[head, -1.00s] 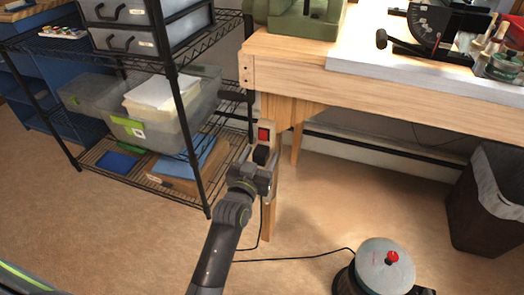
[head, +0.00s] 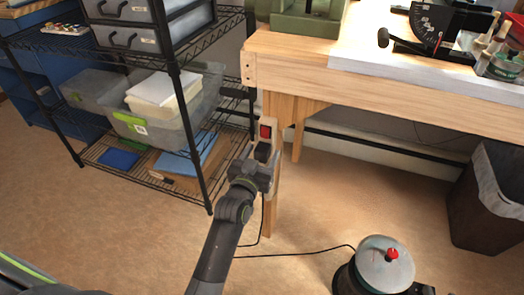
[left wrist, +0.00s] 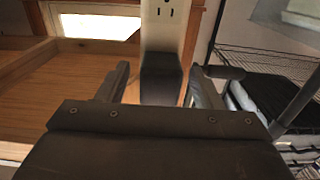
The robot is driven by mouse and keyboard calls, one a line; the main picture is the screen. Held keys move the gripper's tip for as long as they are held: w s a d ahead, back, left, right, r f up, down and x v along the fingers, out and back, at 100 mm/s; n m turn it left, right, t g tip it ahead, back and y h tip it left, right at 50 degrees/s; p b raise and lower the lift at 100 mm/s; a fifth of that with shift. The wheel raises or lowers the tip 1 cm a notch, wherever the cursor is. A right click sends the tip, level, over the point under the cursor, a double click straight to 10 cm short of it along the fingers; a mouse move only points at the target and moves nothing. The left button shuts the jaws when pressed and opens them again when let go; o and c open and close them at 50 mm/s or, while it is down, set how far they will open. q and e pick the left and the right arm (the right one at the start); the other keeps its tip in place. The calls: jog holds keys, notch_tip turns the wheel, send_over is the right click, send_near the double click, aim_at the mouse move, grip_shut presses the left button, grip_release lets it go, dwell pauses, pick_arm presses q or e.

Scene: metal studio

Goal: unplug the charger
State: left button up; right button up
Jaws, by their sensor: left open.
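A pale power strip (head: 276,133) with a red switch (head: 265,131) is fixed upright to the wooden table leg. The black charger (head: 263,152) sits on the strip below the switch. In the left wrist view the charger (left wrist: 160,78) is below a visible bare socket on the strip (left wrist: 164,22). My left gripper (head: 260,163) is at the charger. In the left wrist view its open fingers (left wrist: 160,88) are on either side of the charger, with a gap showing at each side. My right gripper is not in view.
A black wire shelf (head: 190,140) with bins stands left of the leg. The wooden table (head: 400,93) is above. A black cable (head: 290,255) runs along the floor to a round device with a red knob (head: 385,265). A brown bin (head: 480,215) stands at right.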

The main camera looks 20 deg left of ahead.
aim_at(260, 158)
pick_arm(q)
jog(key=shift+p, duration=0.3)
dwell(0.4)
grip_shut()
jog(key=shift+s+a, duration=0.1)
jog(key=shift+s, duration=1.35)
jog(key=shift+s+b, duration=0.85)
jog(key=shift+s, duration=0.75)
